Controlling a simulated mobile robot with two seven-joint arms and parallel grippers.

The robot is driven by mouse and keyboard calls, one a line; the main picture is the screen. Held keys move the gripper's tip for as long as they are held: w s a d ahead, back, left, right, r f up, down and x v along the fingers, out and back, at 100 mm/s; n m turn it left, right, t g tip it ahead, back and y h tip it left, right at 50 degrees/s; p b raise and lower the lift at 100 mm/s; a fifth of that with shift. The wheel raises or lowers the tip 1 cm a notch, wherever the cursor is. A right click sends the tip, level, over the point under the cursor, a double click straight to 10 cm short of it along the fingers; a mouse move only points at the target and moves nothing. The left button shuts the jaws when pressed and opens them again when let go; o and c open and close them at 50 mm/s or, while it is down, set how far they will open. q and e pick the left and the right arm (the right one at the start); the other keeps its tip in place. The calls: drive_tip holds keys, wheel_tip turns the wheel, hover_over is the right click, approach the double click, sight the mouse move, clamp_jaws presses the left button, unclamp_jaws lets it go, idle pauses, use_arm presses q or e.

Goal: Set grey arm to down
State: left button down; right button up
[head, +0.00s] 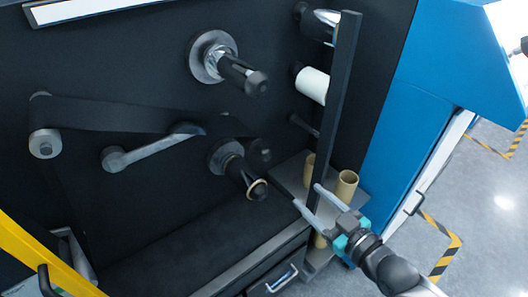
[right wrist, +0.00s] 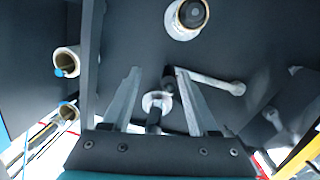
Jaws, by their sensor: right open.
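The grey arm (head: 152,151) is mounted on the dark machine face, left of centre in the head view. It slants, with its rounded end low at the left and its other end higher at the right, beside the dark web. In the right wrist view the grey arm (right wrist: 212,83) shows beyond the right fingertip, its rounded end toward the right. My right gripper (head: 308,196) is open and empty near the upright dark bar, well to the right of the grey arm. Its spread fingers also show in the wrist view (right wrist: 158,76). My left gripper is not in view.
A spindle (head: 240,172) with a tan ring lies between my right gripper and the grey arm. Another spindle (head: 232,68) sits above. An upright dark bar (head: 338,100) and cardboard tubes (head: 346,186) are close to my right gripper. A yellow rail (head: 40,258) crosses the lower left.

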sight(259, 147)
wheel_tip(259, 147, up, 6)
drive_tip(key=s+a+n+y, duration=0.1)
drive_tip(key=a+y, duration=0.1)
drive_tip(key=a, duration=0.1)
drive_tip(key=b+x, duration=0.2)
drive_tip(key=x, duration=1.1)
drive_tip(key=shift+w+a, duration=0.3)
drive_tip(key=shift+w, duration=0.25)
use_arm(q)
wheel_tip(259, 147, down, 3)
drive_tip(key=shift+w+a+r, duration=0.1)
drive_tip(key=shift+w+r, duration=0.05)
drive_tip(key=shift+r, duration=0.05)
use_arm(e)
drive_tip(key=shift+w+a, duration=0.1)
drive_tip(key=c, duration=0.9)
clamp_jaws()
